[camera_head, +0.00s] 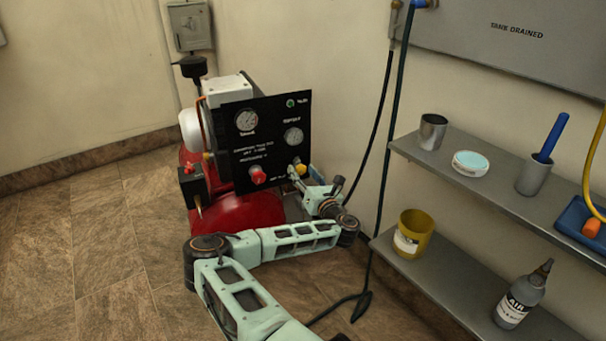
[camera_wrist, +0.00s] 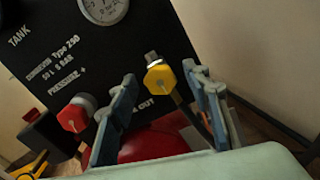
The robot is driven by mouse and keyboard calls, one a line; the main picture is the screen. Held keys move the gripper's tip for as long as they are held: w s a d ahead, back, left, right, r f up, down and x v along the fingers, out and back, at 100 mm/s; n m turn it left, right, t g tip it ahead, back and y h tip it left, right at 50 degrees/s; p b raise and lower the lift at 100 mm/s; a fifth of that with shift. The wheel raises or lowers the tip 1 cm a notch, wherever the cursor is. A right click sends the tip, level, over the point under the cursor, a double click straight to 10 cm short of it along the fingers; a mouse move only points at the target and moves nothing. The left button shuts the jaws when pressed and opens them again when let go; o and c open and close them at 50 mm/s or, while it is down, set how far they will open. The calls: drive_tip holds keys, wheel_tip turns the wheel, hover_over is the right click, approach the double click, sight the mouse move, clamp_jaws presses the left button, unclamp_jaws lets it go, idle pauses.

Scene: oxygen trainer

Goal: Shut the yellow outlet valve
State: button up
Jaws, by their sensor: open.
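The yellow outlet valve (camera_wrist: 160,77) is a faceted knob on a metal stem low on the right of the black panel (camera_wrist: 70,65). In the head view the yellow valve (camera_head: 300,169) shows just above my gripper (camera_head: 316,190). In the wrist view my gripper (camera_wrist: 165,108) has its two fingers apart, one on each side of the yellow knob in the picture. I cannot tell whether a finger touches it. The gripper holds nothing that I can see. A red knob (camera_wrist: 74,116) sits to the left, outside the fingers.
A red tank (camera_head: 240,212) stands under the panel. Gauges sit above the knobs. Dark hoses (camera_head: 384,120) hang right of the panel. Shelves (camera_head: 480,190) at the right hold a yellow cup (camera_head: 412,236), a bottle (camera_head: 522,298) and other items. The tiled floor at left is clear.

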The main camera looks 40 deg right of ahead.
drive_tip(key=shift+c, duration=0.2)
drive_tip(key=c, duration=1.1)
